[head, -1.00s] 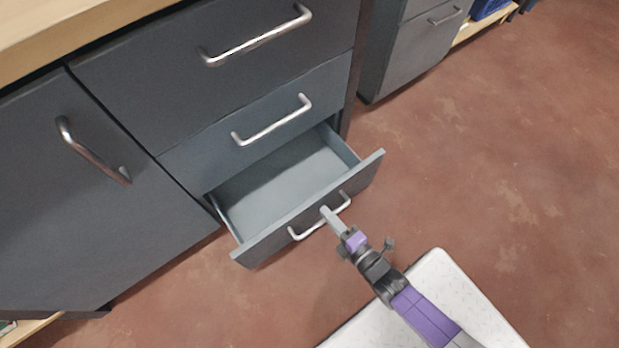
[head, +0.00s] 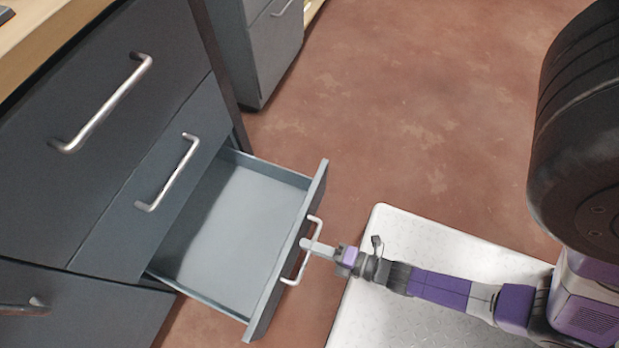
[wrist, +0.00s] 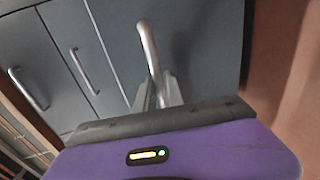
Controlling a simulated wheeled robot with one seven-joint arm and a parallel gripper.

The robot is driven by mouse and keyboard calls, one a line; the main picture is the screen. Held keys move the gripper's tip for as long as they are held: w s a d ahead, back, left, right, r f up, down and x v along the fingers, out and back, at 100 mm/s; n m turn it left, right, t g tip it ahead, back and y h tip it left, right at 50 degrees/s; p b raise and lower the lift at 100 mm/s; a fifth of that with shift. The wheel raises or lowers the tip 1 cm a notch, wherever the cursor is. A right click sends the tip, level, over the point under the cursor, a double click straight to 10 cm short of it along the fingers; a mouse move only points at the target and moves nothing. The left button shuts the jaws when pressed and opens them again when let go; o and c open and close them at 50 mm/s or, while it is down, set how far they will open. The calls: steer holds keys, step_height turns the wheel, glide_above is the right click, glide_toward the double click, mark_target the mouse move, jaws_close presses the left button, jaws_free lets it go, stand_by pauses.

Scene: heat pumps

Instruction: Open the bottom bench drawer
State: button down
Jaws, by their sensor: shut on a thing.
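The bottom bench drawer (head: 222,232) is pulled out and its empty inside shows in the head view. Its front panel (head: 290,246) carries a silver bar handle (head: 314,226). My gripper (head: 308,245) is shut on the middle of this handle. In the wrist view the handle (wrist: 148,45) runs down between the fingers of my gripper (wrist: 158,92). The fingers hide part of the handle there.
Two shut drawers with handles (head: 168,172) (head: 102,103) are above the open one. A grey cabinet (head: 257,45) stands beyond the bench. Red-brown floor (head: 400,110) lies open at the right. My own base platform and arm fill the lower right.

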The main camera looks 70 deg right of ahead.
steer(key=c, duration=1.5)
jaws_free()
steer(key=shift+o, duration=0.2)
steer(key=p+v, duration=0.1)
steer(key=v, duration=0.6)
steer(key=shift+s, duration=0.45)
